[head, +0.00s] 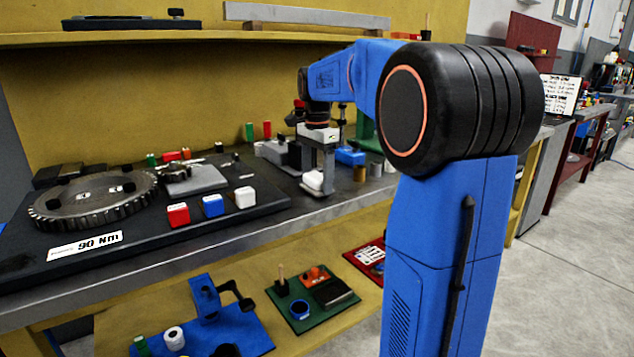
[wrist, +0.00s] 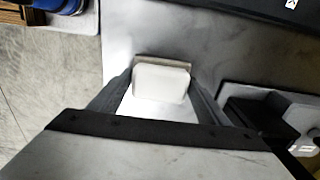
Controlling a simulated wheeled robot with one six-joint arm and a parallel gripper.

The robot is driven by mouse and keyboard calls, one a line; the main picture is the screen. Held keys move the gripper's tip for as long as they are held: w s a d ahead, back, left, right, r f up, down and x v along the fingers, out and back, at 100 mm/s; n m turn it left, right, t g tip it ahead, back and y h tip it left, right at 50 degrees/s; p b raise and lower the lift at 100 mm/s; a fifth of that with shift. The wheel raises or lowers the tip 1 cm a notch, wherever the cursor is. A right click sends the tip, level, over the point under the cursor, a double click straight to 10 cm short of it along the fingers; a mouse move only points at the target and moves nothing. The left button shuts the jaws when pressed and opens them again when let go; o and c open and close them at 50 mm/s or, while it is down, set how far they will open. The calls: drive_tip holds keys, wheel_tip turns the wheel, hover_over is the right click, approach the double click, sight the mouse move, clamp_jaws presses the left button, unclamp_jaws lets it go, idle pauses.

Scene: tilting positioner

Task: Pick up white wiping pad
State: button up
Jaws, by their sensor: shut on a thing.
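The white wiping pad (wrist: 162,82) is a small white block with rounded edges, held between the two fingers of my gripper (wrist: 158,92) in the wrist view. The fingers touch it on both sides. In the head view my gripper (head: 318,176) points down at the front part of the grey bench, shut on the white pad (head: 314,181). The pad is at or just above the bench surface; I cannot tell whether it touches. The fingers hide its sides.
Left of the gripper is a dark board (head: 130,235) with a toothed disc (head: 95,205) and red, blue and white blocks. A grey fixture (head: 280,155) stands close behind the gripper. A blue block (head: 350,156) and small cylinders are to the right. The bench's front edge (head: 260,232) is near.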

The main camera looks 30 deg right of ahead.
sight(317, 175)
wheel_tip(317, 175, up, 10)
drive_tip(key=shift+f, duration=0.1)
drive_tip(key=o, duration=0.5)
drive_tip(key=c, duration=0.3)
drive_tip(key=shift+c, duration=0.2)
